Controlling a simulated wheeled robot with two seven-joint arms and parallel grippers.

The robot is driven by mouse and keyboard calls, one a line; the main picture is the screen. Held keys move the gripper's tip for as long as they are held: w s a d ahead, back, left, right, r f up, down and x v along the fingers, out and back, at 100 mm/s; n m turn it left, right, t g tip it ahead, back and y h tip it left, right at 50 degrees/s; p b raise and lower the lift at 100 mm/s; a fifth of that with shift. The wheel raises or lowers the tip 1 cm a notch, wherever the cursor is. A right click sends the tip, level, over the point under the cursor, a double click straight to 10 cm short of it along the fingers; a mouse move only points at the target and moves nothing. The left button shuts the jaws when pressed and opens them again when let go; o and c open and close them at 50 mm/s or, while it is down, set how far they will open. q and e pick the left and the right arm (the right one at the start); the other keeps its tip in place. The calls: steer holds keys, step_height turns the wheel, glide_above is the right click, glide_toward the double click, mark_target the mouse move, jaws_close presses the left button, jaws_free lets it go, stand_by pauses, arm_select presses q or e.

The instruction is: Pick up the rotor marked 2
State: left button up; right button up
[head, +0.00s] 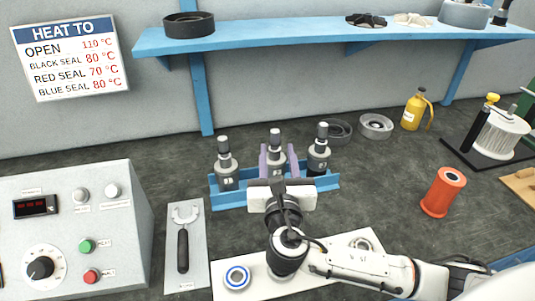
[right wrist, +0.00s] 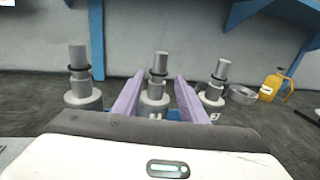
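Three grey rotors with upright shafts stand in a row in a blue rack (head: 232,200): the left rotor (head: 226,172), the middle rotor (head: 276,158) and the right rotor (head: 319,158). Their marks are too small to read surely; the right rotor's mark in the right wrist view (right wrist: 213,97) looks like a 2. My right gripper (head: 277,160) has its purple fingers on either side of the middle rotor, which also shows in the right wrist view (right wrist: 155,92). Gaps show between fingers and rotor, so it is open. My left gripper is out of view.
A control box (head: 110,215) and a grey plate with a fork-ended tool (head: 184,245) are at left. A white board (head: 255,285) lies in front. An orange spool (head: 443,192), grey ring (head: 376,126) and yellow bottle (head: 414,110) stand right. A blue shelf (head: 290,33) hangs behind.

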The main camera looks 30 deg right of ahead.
steer(key=shift+x, duration=1.2)
steer(key=x, duration=0.5)
steer(key=shift+w+a+r, duration=0.1)
steer(key=shift+w+r, duration=0.05)
steer(key=shift+r, duration=0.1)
jaws_close()
steer(key=shift+r, duration=0.25)
